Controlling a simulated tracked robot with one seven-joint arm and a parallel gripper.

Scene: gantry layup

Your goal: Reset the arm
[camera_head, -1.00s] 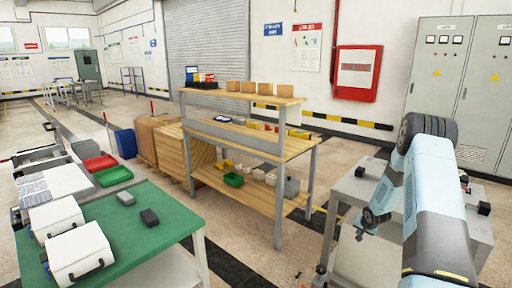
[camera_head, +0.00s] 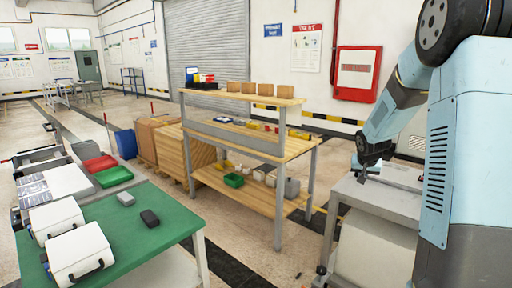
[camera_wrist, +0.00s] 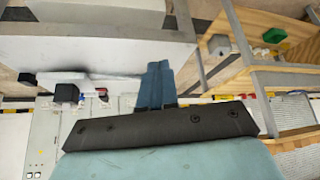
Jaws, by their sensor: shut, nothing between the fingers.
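Whether the fingertips touch anything cannot be told.
A wooden workbench (camera_head: 255,196) with shelves and bins stands in the middle. A green table (camera_head: 150,240) with white boxes and two small blocks stands at the left. A red wall cabinet (camera_head: 357,73) hangs behind my arm. Floor shows between the tables.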

